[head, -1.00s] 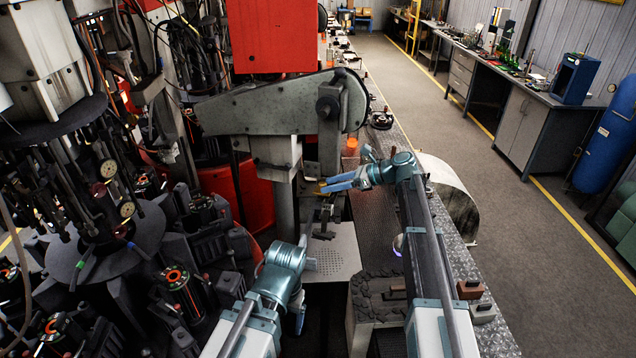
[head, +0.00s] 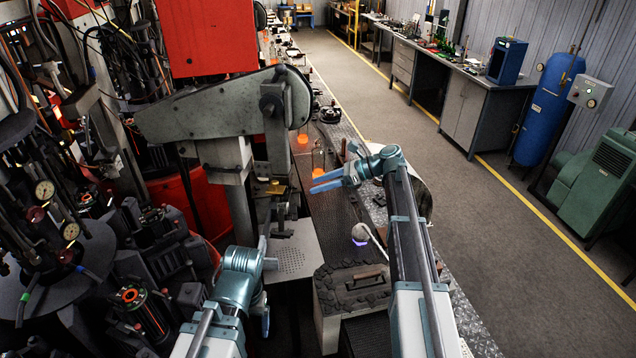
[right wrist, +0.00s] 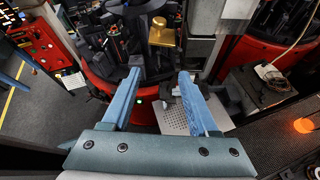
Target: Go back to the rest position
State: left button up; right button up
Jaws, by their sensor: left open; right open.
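My right gripper (head: 327,181) is open and empty in the head view, with its blue fingers pointing left over the dark conveyor strip. In the right wrist view its two blue fingers (right wrist: 156,98) stand apart with nothing between them. My left gripper (head: 266,318) is at the lower middle of the head view, low beside the perforated plate. Its fingers are mostly hidden behind my left arm, and nothing is seen held in it.
A grey press (head: 215,115) stands ahead, with a perforated plate (head: 292,257) below it. The rotary mould machine (head: 90,260) crowds the left. The floor (head: 490,235) on the right is clear.

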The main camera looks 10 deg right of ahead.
jog(key=s+a+f+n+g+h+b, duration=0.25)
jog(key=s+a+f+n+b, duration=0.35)
jog(key=s+f, duration=0.3)
jog(key=s+a+f+n+g+h+b, duration=0.1)
jog(key=s+a+f+n+h+b, duration=0.2)
jog(key=s+a+f+n+b, duration=0.55)
jog(key=s+d+f+n+h+b, duration=0.1)
jog(key=s+f+n+h+b, duration=0.7)
jog(key=s+f, duration=0.7)
notch_tip(320, 180, down, 4)
jog(key=n+b, duration=0.2)
jog(key=n, duration=0.2)
jog(key=shift+s+d+f, duration=0.25)
jog(key=shift+s+d, duration=0.05)
